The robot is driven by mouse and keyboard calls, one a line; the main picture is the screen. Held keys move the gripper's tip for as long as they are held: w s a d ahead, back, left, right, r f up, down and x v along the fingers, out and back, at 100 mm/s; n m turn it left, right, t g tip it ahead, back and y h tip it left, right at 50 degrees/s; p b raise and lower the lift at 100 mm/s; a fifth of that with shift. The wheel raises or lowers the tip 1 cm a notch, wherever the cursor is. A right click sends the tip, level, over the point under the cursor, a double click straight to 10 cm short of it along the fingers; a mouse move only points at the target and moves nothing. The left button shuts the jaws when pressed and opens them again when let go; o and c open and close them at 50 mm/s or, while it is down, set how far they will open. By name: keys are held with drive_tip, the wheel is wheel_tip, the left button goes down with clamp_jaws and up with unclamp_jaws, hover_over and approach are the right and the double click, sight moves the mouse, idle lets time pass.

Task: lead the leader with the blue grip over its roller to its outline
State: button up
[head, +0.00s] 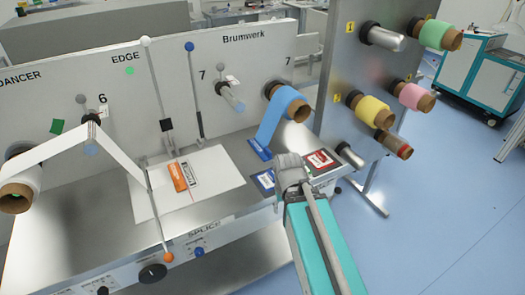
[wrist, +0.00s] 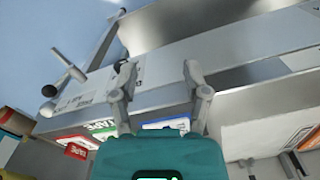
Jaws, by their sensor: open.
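A blue web hangs from the blue roll (head: 287,103) at the right end of the panel. Its lower end, the leader with the blue grip (head: 260,149), reaches the back of the steel table. A bare metal roller (head: 232,99) sticks out of the panel left of the roll, beside a "7". I cannot make out an outline for the leader. My gripper (head: 290,168) is above the table's right part, in front of the leader and apart from it. In the wrist view my gripper (wrist: 158,73) has its fingers spread, with nothing held between them.
Tape boxes, one blue (head: 264,181) and one red (head: 320,161), lie near my gripper. An orange grip (head: 179,176) lies on the white sheet (head: 225,174). Coloured rolls (head: 368,107) fill the right rack.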

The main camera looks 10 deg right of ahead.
drive_tip(key=o, duration=0.4)
drive_tip(key=shift+w+r, duration=0.1)
drive_tip(key=shift+w, duration=0.35)
wheel_tip(320, 180, up, 7)
drive_tip(key=m+p, duration=0.7)
drive_tip(key=m, duration=0.7)
hover_over(266, 150)
drive_tip(key=s, duration=0.1)
drive_tip(key=shift+w+r, duration=0.1)
drive_tip(key=shift+w, duration=0.4)
drive_tip(key=shift+f+b, duration=0.95)
drive_tip(key=shift+f, duration=0.25)
drive_tip(key=shift+f, duration=0.1)
drive_tip(key=shift+s+f+b, duration=0.15)
drive_tip(key=shift+f+b, duration=2.3)
drive_tip(key=shift+b, duration=0.15)
